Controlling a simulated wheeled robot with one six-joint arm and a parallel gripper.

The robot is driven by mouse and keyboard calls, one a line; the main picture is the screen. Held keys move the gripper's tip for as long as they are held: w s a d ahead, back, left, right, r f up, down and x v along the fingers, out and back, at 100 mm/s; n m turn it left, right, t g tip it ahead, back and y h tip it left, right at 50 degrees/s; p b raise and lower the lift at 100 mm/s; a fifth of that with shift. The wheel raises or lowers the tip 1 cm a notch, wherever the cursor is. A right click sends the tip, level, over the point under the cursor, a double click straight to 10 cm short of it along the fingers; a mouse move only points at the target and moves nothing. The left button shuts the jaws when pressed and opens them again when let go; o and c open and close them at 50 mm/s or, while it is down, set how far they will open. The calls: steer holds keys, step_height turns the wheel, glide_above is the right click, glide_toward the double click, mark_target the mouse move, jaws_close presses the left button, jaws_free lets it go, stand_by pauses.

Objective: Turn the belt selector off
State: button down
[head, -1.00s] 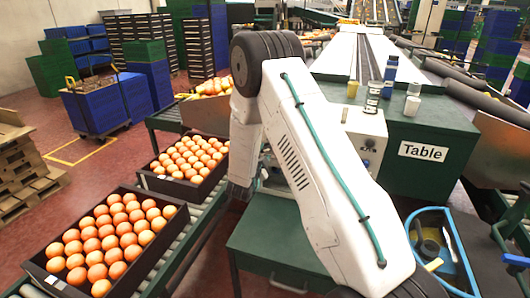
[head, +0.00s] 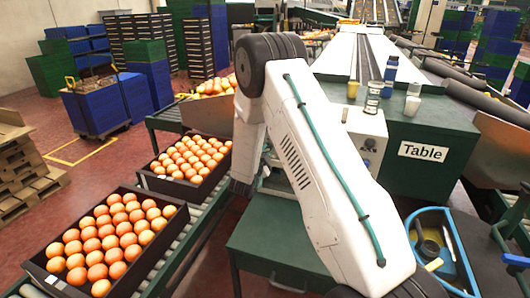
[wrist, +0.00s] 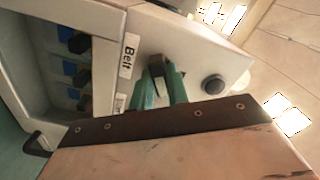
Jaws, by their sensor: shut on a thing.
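The belt selector (wrist: 157,64) is a dark knob on a pale panel in the wrist view, beside a white label (wrist: 128,55) reading "Belt". My gripper (wrist: 163,84), with green fingers, is shut on the selector, one finger on each side of it. The fingers partly cover the knob, so its exact setting is hard to read. In the head view my white arm hides the gripper and the selector.
A round dark button (wrist: 213,84) sits on the same panel, right of the fingers. Several dark switches with blue parts are at the left.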

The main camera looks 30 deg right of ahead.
steer(key=n, duration=1.1)
steer(key=shift+r+n, duration=0.1)
steer(key=shift+n, duration=0.2)
steer(key=shift+w, duration=0.1)
stand_by(0.4)
steer(key=c, duration=1.4)
jaws_free()
steer(key=shift+a, duration=0.1)
steer(key=shift+o, duration=0.2)
steer(key=v, duration=0.7)
steer(key=shift+s+a, duration=0.25)
steer(key=shift+s, duration=0.05)
